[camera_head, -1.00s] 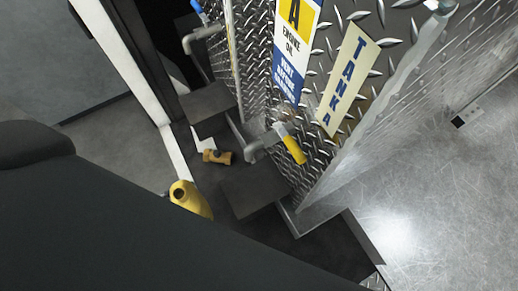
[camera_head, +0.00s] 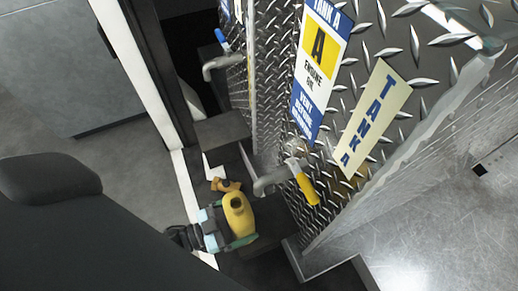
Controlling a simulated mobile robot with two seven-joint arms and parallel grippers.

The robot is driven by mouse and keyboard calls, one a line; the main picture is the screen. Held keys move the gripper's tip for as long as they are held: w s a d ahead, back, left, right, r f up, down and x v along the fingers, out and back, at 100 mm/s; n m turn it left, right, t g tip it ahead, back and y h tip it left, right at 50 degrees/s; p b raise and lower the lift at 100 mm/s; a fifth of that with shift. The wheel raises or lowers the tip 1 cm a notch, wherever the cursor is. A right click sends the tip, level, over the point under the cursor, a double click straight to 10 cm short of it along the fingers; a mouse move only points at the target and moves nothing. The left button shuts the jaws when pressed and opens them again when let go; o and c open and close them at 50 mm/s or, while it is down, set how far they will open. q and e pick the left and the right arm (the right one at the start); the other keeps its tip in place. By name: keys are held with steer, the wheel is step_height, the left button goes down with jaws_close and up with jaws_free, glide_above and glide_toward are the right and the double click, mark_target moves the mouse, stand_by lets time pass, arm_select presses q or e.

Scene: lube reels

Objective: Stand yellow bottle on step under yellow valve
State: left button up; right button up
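The yellow bottle (camera_head: 238,213) is seen from above, with its open-looking neck toward me. My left gripper (camera_head: 228,236) is closed around it, with light blue and green parts against its sides. The yellow valve (camera_head: 305,188) has a yellow handle on a grey spout, to the right of the bottle and slightly higher in the picture. The dark step (camera_head: 281,224) under this valve is partly hidden by the bottle and the gripper. I cannot tell whether the bottle touches it. My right gripper is not in view.
A blue-handled valve (camera_head: 221,42) with a spout is above another dark step (camera_head: 222,130). A small brown fitting (camera_head: 225,185) lies beside the bottle. The diamond-plate tank wall (camera_head: 400,50) with signs stands on the right. My dark body covers the lower left.

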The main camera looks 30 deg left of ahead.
arm_select(q)
steer(key=shift+w+d, duration=0.35)
steer(key=shift+w, duration=0.1)
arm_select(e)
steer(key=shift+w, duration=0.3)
arm_select(q)
steer(key=w+d+b, duration=0.1)
steer(key=w+d+f+b, duration=0.1)
steer(key=w, duration=0.1)
steer(key=shift+w+d+f, duration=0.15)
steer(key=shift+w+d, duration=0.1)
steer(key=shift+d, duration=0.1)
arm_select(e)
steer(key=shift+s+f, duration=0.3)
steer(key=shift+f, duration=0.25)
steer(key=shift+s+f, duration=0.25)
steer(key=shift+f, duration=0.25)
arm_select(q)
steer(key=shift+f, duration=0.1)
